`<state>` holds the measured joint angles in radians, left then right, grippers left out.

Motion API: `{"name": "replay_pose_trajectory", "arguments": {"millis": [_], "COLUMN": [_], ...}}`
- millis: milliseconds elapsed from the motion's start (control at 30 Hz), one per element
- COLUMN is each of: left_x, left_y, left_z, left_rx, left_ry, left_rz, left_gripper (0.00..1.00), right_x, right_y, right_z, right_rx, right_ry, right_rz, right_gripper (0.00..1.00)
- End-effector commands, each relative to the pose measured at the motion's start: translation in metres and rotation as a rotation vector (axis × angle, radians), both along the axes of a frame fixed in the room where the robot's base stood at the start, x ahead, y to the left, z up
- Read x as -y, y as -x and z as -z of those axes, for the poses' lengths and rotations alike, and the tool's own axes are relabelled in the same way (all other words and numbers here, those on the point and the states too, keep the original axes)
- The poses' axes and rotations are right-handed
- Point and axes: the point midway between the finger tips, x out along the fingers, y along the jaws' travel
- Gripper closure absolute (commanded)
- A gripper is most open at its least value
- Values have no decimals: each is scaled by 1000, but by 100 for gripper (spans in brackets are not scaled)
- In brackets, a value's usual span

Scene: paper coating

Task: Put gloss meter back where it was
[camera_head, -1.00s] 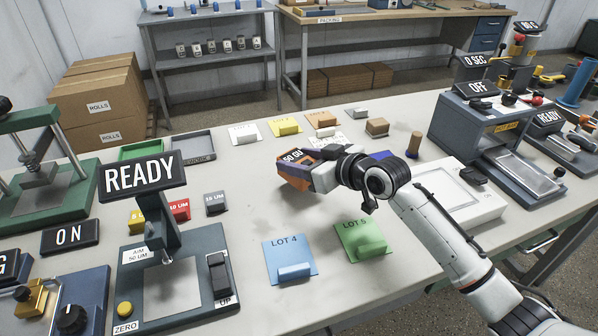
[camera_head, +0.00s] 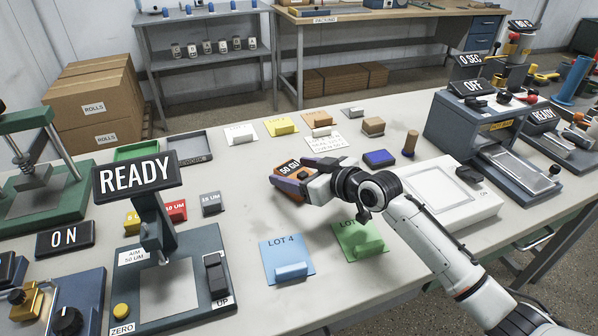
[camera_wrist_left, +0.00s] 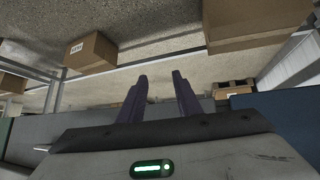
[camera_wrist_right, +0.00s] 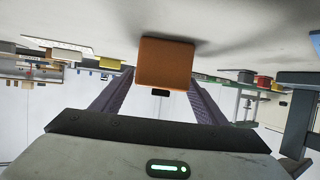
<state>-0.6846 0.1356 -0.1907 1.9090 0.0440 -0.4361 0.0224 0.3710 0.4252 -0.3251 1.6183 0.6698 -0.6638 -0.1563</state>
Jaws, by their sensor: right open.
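The gloss meter (camera_head: 289,187), an orange block with a dark "50 GU" display, stands on the table left of centre, behind the LOT 4 card. My right gripper (camera_head: 304,179) reaches it from the right, with its fingers open at either side. In the right wrist view the orange block (camera_wrist_right: 165,64) sits between the spread fingertips (camera_wrist_right: 160,98), with gaps beside it. A dark pad with a blue top (camera_head: 380,158) lies bare to the right of the meter. My left gripper (camera_wrist_left: 160,82) shows only in its own wrist view, with its fingers apart and nothing between them.
The LOT 4 card (camera_head: 272,248) and green LOT 5 card (camera_head: 371,230) lie in front. A wooden cylinder (camera_head: 410,143) and white device (camera_head: 488,203) stand right of the blue pad. More cards and blocks line the back. The READY gauge (camera_head: 215,262) is at left.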

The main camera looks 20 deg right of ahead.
Motion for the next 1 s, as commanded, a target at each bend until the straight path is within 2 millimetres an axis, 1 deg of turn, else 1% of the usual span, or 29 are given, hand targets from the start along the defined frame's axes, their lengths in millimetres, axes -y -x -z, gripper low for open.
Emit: {"name": "replay_pose_trajectory", "arguments": {"millis": [67, 167, 500, 633, 800, 1000], "left_x": [0, 0, 0, 0, 0, 0], "left_y": [0, 0, 0, 0, 0, 0], "left_z": [-2, -2, -3, -2, -2, -2], "left_rx": [1, 1, 1, 0, 0, 0], "left_ry": [0, 0, 0, 0, 0, 0], "left_rz": [0, 0, 0, 0, 0, 0], "left_gripper": [69, 69, 69, 69, 69, 69], "right_x": [1, 6, 33, 41, 45, 46], "right_y": [1, 11, 71, 88, 99, 101], "right_z": [-4, -8, -34, -42, -47, -49], "right_rx": [1, 2, 1, 0, -1, 1], "right_ry": [1, 2, 4, 2, 0, 0], "right_rz": [1, 1, 0, 0, 0, 0], "right_gripper": [33, 33, 33, 33, 33, 33]}}
